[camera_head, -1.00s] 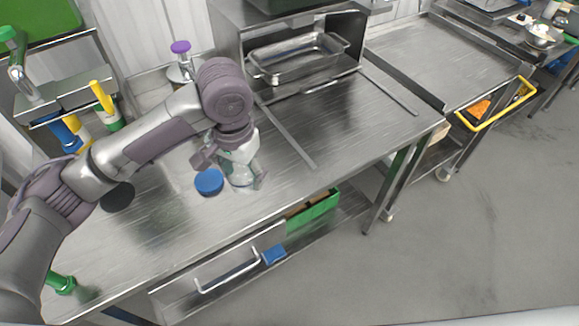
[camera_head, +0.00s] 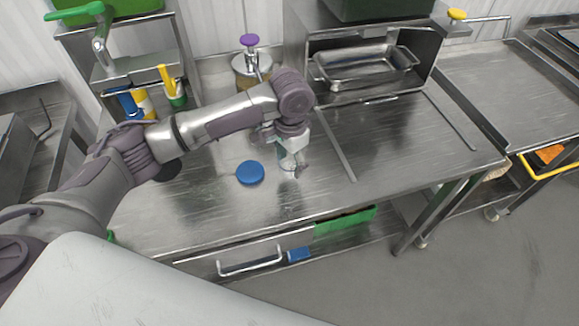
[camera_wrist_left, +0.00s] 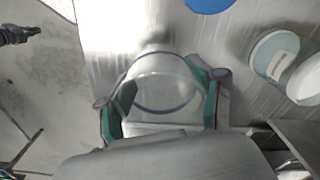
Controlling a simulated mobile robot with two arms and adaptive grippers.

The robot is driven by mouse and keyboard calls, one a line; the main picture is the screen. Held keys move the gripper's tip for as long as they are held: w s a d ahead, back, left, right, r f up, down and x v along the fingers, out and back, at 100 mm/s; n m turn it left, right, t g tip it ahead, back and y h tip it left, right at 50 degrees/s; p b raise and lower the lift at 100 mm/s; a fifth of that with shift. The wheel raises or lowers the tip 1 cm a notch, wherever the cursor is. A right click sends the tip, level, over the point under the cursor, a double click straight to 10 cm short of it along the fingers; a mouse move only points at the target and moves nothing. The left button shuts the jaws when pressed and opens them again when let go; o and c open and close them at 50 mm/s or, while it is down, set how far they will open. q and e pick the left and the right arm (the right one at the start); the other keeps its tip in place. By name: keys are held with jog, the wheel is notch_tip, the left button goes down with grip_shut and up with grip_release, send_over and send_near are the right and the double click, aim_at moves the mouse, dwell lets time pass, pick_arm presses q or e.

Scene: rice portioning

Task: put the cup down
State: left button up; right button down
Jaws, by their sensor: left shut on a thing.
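My left gripper (camera_head: 290,165) is over the front middle of the steel worktop (camera_head: 330,200). In the left wrist view its green-lined fingers (camera_wrist_left: 163,95) are closed around the sides of a clear, see-through cup (camera_wrist_left: 162,72) with a dark blue-purple rim line. In the head view the cup is mostly hidden by the gripper and hard to make out. The cup is very close to the worktop, but I cannot tell whether it touches it. My right gripper is not in view.
A blue round disc (camera_head: 250,172) lies left of the gripper. A purple-topped container (camera_head: 251,68) and a steel pan (camera_head: 363,68) on a shelf unit are behind. A pale tub (camera_wrist_left: 274,55) shows in the wrist view.

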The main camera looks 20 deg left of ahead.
aim_at(289, 170)
pick_arm(q)
jog(key=shift+a+f+p, duration=0.15)
jog(key=shift+f+p, duration=0.4)
jog(key=shift+f, duration=1.55)
jog(key=o, duration=1.1)
jog(key=shift+f, duration=0.1)
